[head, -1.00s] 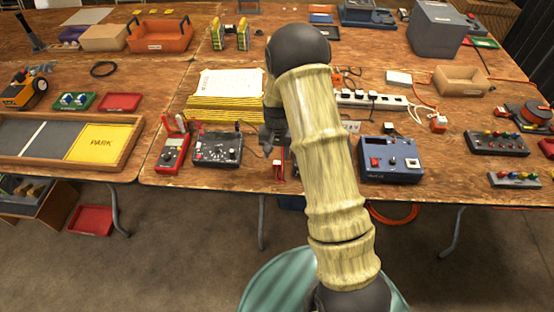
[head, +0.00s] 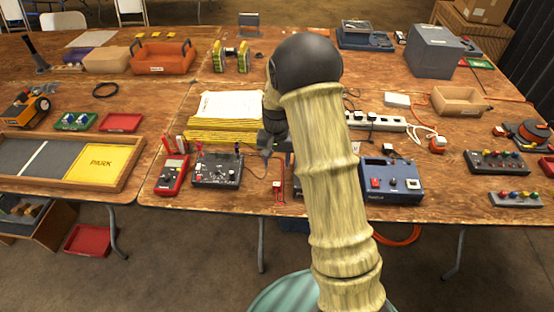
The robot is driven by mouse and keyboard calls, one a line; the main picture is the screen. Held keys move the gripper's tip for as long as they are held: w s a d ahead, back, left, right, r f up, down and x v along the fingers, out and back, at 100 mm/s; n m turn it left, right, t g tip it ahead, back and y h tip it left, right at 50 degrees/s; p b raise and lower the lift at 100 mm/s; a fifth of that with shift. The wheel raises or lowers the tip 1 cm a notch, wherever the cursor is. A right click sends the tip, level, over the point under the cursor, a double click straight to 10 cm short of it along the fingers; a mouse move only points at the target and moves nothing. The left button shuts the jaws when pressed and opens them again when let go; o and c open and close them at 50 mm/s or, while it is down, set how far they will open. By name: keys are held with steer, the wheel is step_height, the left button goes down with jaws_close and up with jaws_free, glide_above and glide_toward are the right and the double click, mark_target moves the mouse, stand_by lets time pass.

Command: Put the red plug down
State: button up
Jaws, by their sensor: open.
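A small red-and-white plug-like piece (head: 277,185) is on the table near its front edge, with thin red leads running down from it. It is too small to tell for sure that it is the red plug. My gripper (head: 267,157) is open, above and a little left of that piece, with a visible gap between them. The arm hides part of the gripper and the table to its right. A black box with knobs (head: 217,170) stands left of the gripper, with another small red plug (head: 199,148) upright at its back left.
A red meter (head: 172,175) stands left of the black box. A yellow stack with white paper (head: 228,108) lies behind. A blue box (head: 392,181) stands right of my arm, with a white power strip (head: 375,121) behind it. The table's front edge is close.

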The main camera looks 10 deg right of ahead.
steer(key=s+r+n+t, duration=0.1)
steer(key=s+r, duration=0.4)
steer(key=s, duration=0.5)
steer(key=s+r+n+t, duration=0.1)
steer(key=s+r, duration=0.4)
steer(key=s, duration=0.6)
steer(key=shift+r+n+t, duration=0.25)
steer(key=shift+n+t, duration=0.05)
steer(key=shift+n, duration=0.5)
